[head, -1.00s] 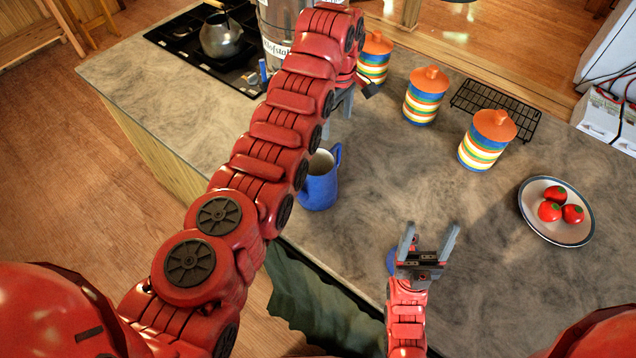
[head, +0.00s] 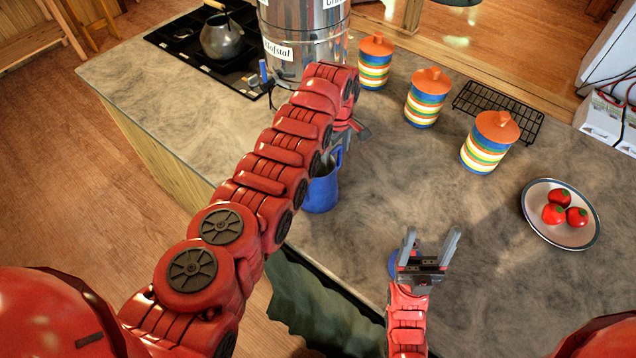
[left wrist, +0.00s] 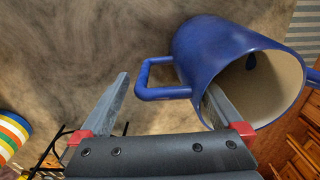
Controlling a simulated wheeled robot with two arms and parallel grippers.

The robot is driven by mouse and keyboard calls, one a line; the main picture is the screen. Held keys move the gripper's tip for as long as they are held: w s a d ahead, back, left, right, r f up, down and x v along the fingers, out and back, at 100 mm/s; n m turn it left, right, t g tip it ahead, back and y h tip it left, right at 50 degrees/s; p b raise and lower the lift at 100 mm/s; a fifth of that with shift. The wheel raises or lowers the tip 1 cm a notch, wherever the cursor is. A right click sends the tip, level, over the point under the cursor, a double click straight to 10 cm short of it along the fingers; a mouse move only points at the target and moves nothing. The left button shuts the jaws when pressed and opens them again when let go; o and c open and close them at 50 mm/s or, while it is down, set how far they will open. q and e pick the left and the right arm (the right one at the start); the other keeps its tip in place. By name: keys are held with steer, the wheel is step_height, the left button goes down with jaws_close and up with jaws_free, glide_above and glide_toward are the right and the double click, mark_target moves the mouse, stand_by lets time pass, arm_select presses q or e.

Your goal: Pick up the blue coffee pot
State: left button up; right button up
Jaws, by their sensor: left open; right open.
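The blue coffee pot (head: 322,192) stands near the counter's front edge, partly hidden behind my left arm in the head view. In the left wrist view the pot (left wrist: 215,45) shows its cream inside and its side handle. My left gripper (left wrist: 166,85) is open at the pot, with the handle between its fingers. One finger overlaps the pot's wall in that view; I cannot tell if it touches. In the head view the left gripper is mostly hidden by its arm. My right gripper (head: 431,243) is open and empty above the counter's front part.
Three striped canisters (head: 427,98) with orange lids, a wire rack (head: 525,122) and a plate (head: 545,232) of red tomatoes are on the counter (head: 400,165). A steel container (head: 300,40) and a stove with a kettle (head: 222,38) are behind.

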arm_select(q)
jaws_close()
stand_by(0.3)
